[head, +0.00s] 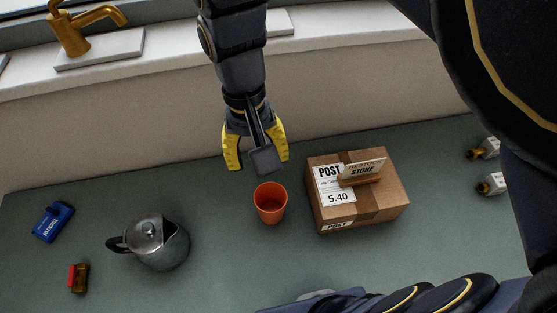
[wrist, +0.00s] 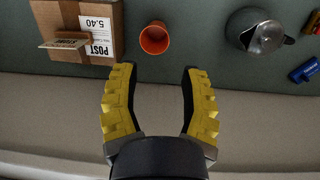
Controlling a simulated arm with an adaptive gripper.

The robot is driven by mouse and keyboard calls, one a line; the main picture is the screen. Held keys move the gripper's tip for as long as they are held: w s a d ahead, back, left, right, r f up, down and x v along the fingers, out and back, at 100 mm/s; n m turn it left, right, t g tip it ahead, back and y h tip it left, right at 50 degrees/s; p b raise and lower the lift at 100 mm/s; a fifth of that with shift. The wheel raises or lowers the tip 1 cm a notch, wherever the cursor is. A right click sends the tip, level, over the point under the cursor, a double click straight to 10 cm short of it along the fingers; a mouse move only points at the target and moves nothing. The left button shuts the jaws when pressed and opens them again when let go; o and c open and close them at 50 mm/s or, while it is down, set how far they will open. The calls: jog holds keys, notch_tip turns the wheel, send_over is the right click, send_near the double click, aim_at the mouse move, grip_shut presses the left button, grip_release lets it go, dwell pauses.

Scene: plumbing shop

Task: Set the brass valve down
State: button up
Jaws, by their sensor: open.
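A small brass-brown piece with a red part (head: 79,278), which looks like the brass valve, lies on the green-grey worktop at the lower left of the head view. What seems to be part of it shows at the right edge of the wrist view. My gripper (head: 258,165) is open, with yellow fingers spread and nothing between them. It is above the back of the worktop, behind the orange cup (head: 270,205) and far to the right of the valve. In the wrist view my gripper (wrist: 160,72) is also empty.
A metal jug (head: 160,245) stands between the valve and the cup. A blue item (head: 53,221) lies behind the valve. A cardboard box (head: 385,205) carries a sign. Two fittings (head: 485,148) (head: 492,184) lie at right. A brass tap (head: 85,32) stands on the sill.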

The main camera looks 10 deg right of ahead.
jog(key=s+d, duration=0.7)
jog(key=s, duration=0.5)
jog(key=shift+d+f+y, duration=0.15)
jog(key=shift+f+y, duration=0.15)
